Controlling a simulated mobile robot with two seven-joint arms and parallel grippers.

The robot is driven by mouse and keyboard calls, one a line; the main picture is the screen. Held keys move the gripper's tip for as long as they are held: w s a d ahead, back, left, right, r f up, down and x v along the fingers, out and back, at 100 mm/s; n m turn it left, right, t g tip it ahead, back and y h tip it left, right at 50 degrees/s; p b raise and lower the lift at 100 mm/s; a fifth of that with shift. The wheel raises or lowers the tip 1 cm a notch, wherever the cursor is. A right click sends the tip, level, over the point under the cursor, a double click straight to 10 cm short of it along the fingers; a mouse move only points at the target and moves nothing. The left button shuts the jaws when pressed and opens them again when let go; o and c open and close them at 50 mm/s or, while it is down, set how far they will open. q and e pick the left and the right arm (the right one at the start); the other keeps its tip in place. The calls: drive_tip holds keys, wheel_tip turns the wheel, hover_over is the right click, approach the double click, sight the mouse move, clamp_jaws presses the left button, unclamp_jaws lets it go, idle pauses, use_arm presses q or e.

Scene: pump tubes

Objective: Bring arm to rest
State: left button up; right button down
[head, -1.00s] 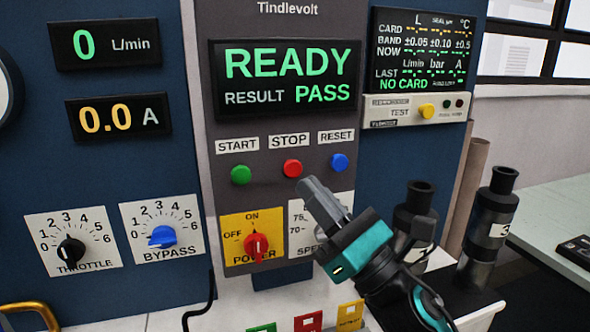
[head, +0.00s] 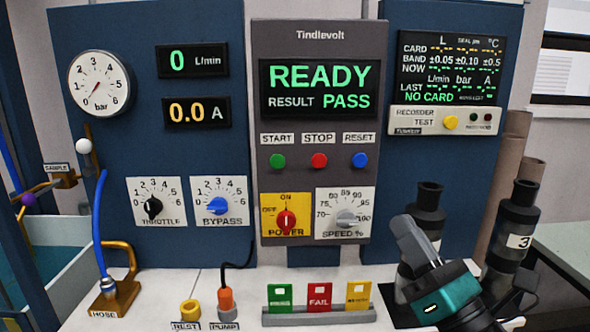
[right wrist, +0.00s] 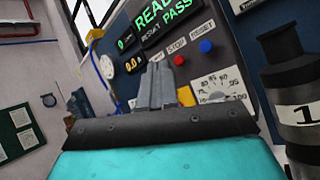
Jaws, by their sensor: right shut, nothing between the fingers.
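My right gripper (head: 409,240) is at the lower right in the head view, in front of the panel's lower right part and clear of the buttons. Its fingers are shut together with nothing between them. In the right wrist view the shut fingers (right wrist: 157,85) point toward the control panel. The panel display (head: 320,88) reads READY, RESULT PASS. The green start button (head: 278,161), red stop button (head: 319,160) and blue reset button (head: 360,160) sit below it. The red power knob (head: 286,220) points up to ON. My left gripper is out of view.
Dark cylinders stand at the right, one labelled 3 (head: 517,241); one labelled 1 (right wrist: 300,115) is close in the right wrist view. A card rack (head: 320,315), an orange pump plug (head: 225,301) and a yellow rest ring (head: 189,310) are on the white bench.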

wheel_tip(320, 180, down, 22)
drive_tip(key=s+d+r+m+g+h, duration=0.15)
drive_tip(key=m+g+h, duration=0.45)
drive_tip(key=m, duration=1.5)
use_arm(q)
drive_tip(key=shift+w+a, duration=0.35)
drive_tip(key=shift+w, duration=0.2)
use_arm(e)
drive_tip(key=s+f+m+g+h, duration=0.1)
drive_tip(key=s+f+m+g, duration=0.1)
drive_tip(key=s+f+m, duration=0.4)
drive_tip(key=s+f+m+g+h, duration=0.2)
drive_tip(key=s+f+m, duration=0.4)
drive_tip(key=f, duration=0.6)
drive_tip(key=shift+s+f+m+g, duration=0.25)
drive_tip(key=shift+m+g, duration=0.35)
drive_tip(key=shift+m, duration=0.5)
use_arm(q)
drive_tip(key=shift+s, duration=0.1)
use_arm(e)
drive_tip(key=shift+w, duration=0.1)
